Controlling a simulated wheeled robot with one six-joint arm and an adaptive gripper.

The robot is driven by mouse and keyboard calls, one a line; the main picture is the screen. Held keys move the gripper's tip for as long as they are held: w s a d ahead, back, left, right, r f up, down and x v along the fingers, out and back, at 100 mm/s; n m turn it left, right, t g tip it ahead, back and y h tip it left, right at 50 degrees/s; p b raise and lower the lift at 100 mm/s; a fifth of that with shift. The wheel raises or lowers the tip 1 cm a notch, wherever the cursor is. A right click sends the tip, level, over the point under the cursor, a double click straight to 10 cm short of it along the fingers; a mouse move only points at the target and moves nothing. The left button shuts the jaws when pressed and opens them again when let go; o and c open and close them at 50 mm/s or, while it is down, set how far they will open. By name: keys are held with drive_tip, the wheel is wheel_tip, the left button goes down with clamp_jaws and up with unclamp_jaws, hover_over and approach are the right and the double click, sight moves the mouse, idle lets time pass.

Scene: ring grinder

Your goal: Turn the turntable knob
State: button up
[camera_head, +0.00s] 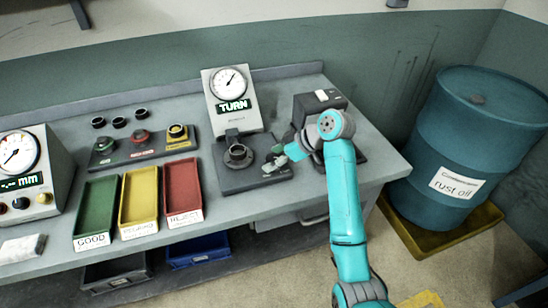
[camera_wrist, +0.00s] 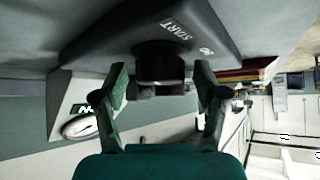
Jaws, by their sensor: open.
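The turntable stands on a dark base (camera_head: 232,178) in front of the gauge, with a dark ring (camera_head: 238,153) on it in the head view. My gripper (camera_head: 276,157) is at the right side of this base, low and close to it. In the wrist view my gripper (camera_wrist: 162,82) is open, one finger on each side of a dark round piece (camera_wrist: 160,65). I cannot tell whether this piece is the knob or the ring, or whether the fingers touch it. A START label (camera_wrist: 180,30) shows on the dark base near it.
The dial gauge (camera_head: 231,88) reads TURN on its display. Green (camera_head: 97,212), yellow (camera_head: 139,197) and red (camera_head: 183,188) trays lie to the left. A dark machine (camera_head: 320,102) stands behind my gripper. A blue barrel (camera_head: 480,135) stands right of the bench.

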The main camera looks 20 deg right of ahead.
drive_tip(key=c, duration=1.1)
drive_tip(key=shift+c, duration=0.2)
drive_tip(key=m+t+h, duration=0.1)
drive_tip(key=m, duration=0.2)
drive_tip(key=m+t+h, duration=0.1)
drive_tip(key=m+h, duration=0.1)
drive_tip(key=m, duration=0.1)
drive_tip(key=shift+s+a+t+h, duration=0.1)
drive_tip(key=shift+a+t+h, duration=0.05)
drive_tip(key=shift+t+h, duration=0.2)
drive_tip(key=m+t+h, duration=0.1)
drive_tip(key=m+h, duration=0.3)
drive_tip(key=m, duration=0.2)
drive_tip(key=shift+a+h, duration=0.1)
drive_tip(key=shift+h, duration=0.25)
drive_tip(key=m+g+h, duration=0.1)
drive_tip(key=m+h, duration=0.1)
drive_tip(key=m, duration=0.1)
drive_tip(key=shift+r+m+h, duration=0.1)
drive_tip(key=shift+m+h, duration=0.3)
drive_tip(key=m+g+h, duration=0.1)
drive_tip(key=m+h, duration=0.1)
drive_tip(key=m, duration=0.1)
drive_tip(key=shift+m+g, duration=0.35)
drive_tip(key=shift+m, duration=0.05)
drive_tip(key=m+g+h, duration=0.2)
drive_tip(key=m+g, duration=0.1)
drive_tip(key=m, duration=0.2)
drive_tip(key=shift+g+h, duration=0.3)
